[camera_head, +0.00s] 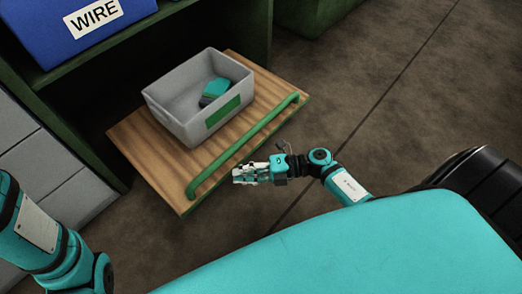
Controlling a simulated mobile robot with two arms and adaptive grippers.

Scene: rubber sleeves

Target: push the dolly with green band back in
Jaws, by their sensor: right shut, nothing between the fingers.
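The dolly (149,155) is a low wooden board pulled partly out of the dark green shelf. A green bar handle (246,146) runs along its front edge. A grey bin (172,119) with a green band (223,111) on its front stands on the board. My right gripper (238,175) is shut and empty, in front of the handle near its middle-left part. Whether it touches the handle I cannot tell. My left arm shows at the lower left, but its gripper is out of view.
Inside the bin lie a teal item (217,87) and a darker one. A blue bin labelled WIRE (75,30) sits on the shelf (140,42) above. Grey panels (45,165) stand at the left. The brown floor (400,90) to the right is clear.

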